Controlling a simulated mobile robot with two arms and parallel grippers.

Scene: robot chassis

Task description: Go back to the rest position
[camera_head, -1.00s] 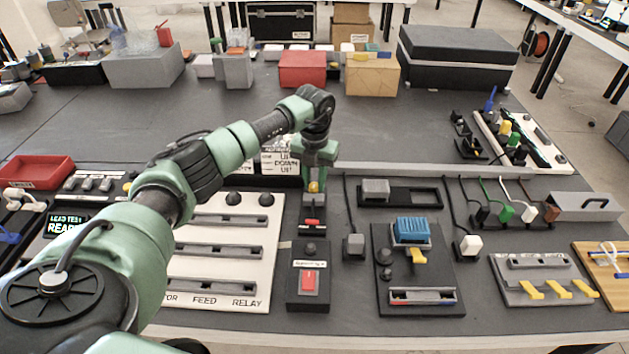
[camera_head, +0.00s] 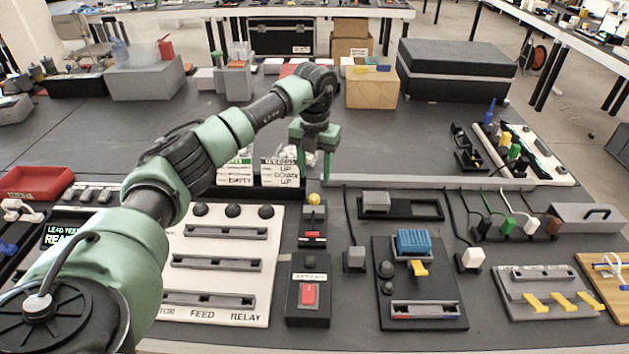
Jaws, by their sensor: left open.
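My left gripper (camera_head: 314,165) is open and empty. It hangs pointing down in front of the two label cards, above the back edge of the row of panels. Its fingers are apart, and it touches nothing that I can make out. The green and black left arm comes in from the lower left and bends down at the wrist. My right gripper is not in this view.
Below the gripper stand a small switch unit with a yellow knob (camera_head: 314,198) and a box with a red switch (camera_head: 309,294). A white slotted panel (camera_head: 215,285) lies left, a black panel with a blue block (camera_head: 413,241) right.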

